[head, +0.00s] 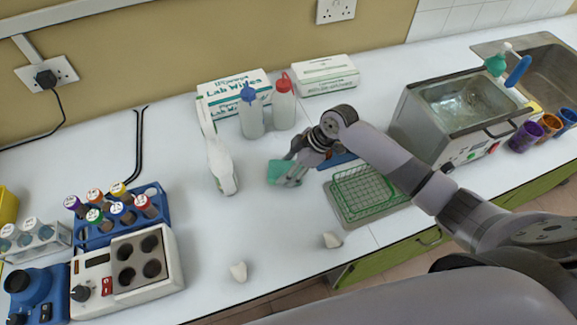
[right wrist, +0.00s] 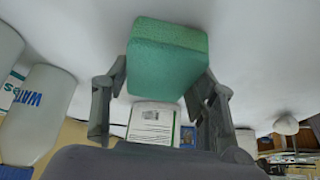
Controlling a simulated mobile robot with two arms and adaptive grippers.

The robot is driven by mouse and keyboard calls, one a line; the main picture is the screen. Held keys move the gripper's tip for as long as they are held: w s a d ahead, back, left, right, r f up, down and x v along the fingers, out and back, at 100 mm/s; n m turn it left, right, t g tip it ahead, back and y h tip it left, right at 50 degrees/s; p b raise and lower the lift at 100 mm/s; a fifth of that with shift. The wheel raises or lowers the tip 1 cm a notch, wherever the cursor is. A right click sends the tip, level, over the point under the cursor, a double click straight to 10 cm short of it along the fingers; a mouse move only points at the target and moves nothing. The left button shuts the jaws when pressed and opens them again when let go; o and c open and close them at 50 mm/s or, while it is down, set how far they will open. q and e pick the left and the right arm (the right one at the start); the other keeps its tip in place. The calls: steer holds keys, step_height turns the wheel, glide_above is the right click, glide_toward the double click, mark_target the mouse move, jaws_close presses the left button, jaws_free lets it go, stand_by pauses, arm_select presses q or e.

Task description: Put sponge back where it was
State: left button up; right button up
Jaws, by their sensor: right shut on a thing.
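The green sponge (head: 284,172) is in my right gripper (head: 291,178), near the middle of the bench in the head view. The gripper is shut on it. In the right wrist view the sponge (right wrist: 168,58) sits between the two fingers (right wrist: 158,95), a green block with a lighter face. Whether it touches the bench top I cannot tell. My left gripper is in neither view.
A white spray bottle (head: 220,165) stands just left of the sponge. Blue-capped (head: 250,115) and red-capped (head: 283,105) bottles stand behind. A green wire basket (head: 365,190) and a water bath (head: 460,105) lie right.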

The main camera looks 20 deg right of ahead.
steer(key=shift+f, duration=0.15)
steer(key=o, duration=1.1)
steer(key=shift+d+r, duration=0.15)
steer(key=shift+r, duration=0.15)
steer(key=b+v, duration=0.2)
steer(key=v, duration=0.9)
steer(key=shift+d+r, duration=0.1)
steer(key=shift+r, duration=0.25)
steer(key=shift+s, duration=0.1)
